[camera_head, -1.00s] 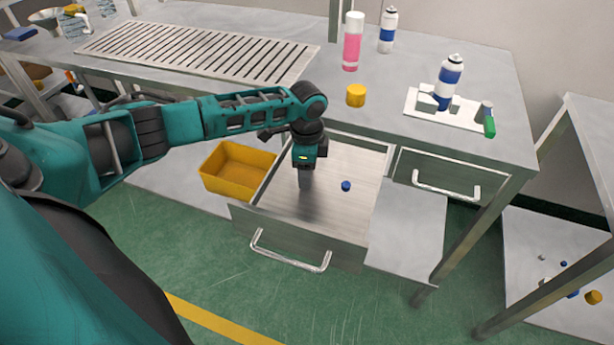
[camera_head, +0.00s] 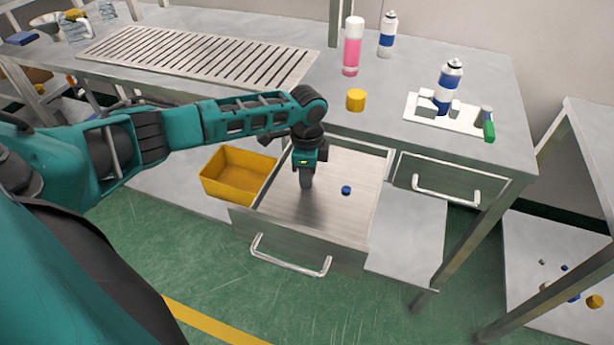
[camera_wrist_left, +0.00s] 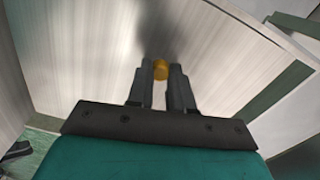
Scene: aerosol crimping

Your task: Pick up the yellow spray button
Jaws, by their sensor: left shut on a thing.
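The yellow spray button (camera_wrist_left: 160,69) is small and round and shows between the fingertips of my left gripper in the left wrist view. My left gripper (camera_wrist_left: 160,72) is shut on it, close above the floor of the open drawer. In the head view my left gripper (camera_head: 306,185) points down into the drawer (camera_head: 335,215), and the button is hidden there. A small blue button (camera_head: 346,190) lies on the drawer floor to the right of the gripper. My right gripper is not in view.
A yellow bin (camera_head: 238,174) stands left of the drawer. On the table are a yellow cap (camera_head: 355,100), a pink can (camera_head: 352,48), a blue-white can (camera_head: 387,35), another can (camera_head: 448,86) on a white fixture (camera_head: 415,107), and a green-ended item (camera_head: 488,126).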

